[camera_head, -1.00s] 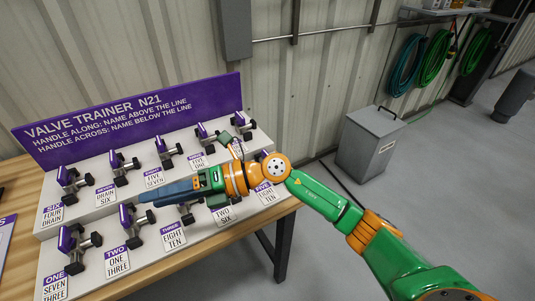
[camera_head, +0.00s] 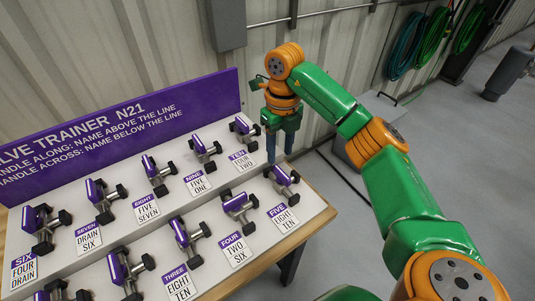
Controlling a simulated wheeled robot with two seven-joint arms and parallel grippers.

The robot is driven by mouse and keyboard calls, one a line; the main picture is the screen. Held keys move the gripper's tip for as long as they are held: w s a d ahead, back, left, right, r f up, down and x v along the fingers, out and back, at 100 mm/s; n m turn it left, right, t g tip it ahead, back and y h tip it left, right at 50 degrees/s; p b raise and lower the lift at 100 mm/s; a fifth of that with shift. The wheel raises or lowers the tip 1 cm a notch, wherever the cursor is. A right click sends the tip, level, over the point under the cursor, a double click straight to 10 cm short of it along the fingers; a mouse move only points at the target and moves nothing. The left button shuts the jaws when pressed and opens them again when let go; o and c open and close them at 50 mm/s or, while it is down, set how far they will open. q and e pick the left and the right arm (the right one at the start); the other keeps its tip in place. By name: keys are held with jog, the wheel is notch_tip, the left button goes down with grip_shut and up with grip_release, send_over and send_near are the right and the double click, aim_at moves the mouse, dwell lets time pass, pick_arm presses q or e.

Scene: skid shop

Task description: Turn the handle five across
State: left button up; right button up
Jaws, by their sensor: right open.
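Valve five is the rightmost valve in the front row of the white panel. Its purple handle (camera_head: 281,176) sits above the label "FIVE, EIGHT / TEN" (camera_head: 283,216). The handle slants from upper left to lower right, with black-ended fittings beside it; I cannot tell for certain whether it lies along or across its line. My right gripper (camera_head: 280,155) points down at the board's far right end, just behind handle five in the picture. Its fingers are apart and empty, and it appears clear of the handle. My left gripper is not in view.
Several similar purple-handled valves fill two rows, including four (camera_head: 237,202) and ten (camera_head: 242,126). The purple sign (camera_head: 120,135) stands behind them. A grey bin (camera_head: 385,108) is on the floor behind my right arm. The wall is close behind the board.

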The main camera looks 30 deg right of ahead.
aim_at(282, 172)
jog(key=f, duration=0.2)
jog(key=s+f, duration=0.1)
jog(key=f, duration=0.1)
jog(key=s+f+p, duration=0.1)
jog(key=f, duration=0.1)
jog(key=shift+w+f, duration=0.25)
jog(key=shift+w, duration=0.1)
jog(key=shift+s+r, duration=0.1)
jog(key=shift+s, duration=0.05)
grip_shut()
